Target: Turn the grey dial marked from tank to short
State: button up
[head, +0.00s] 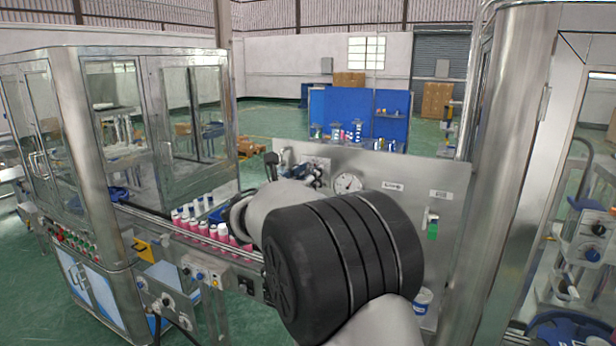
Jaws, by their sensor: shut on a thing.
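A steel panel (440,188) with a round white gauge (347,183) stands in the middle. My arm reaches across the front of it and covers much of its lower left. My gripper (313,174) shows small and dark at the panel's left part, just left of the gauge, partly behind my arm. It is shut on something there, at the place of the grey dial. The dial itself is hidden or too small to make out, so I cannot read its marks or its setting.
A steel cabinet post (500,180) stands close at right.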

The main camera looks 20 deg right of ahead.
jog(key=shift+c, duration=1.4)
jog(key=shift+m+b, duration=0.3)
jog(key=shift+b, duration=0.25)
jog(key=shift+s+d+f+m+b, duration=0.1)
jog(key=shift+m+b, duration=4.1)
jog(key=shift+b, duration=1.2)
jog(key=o, duration=1.1)
jog(key=shift+c, duration=0.2)
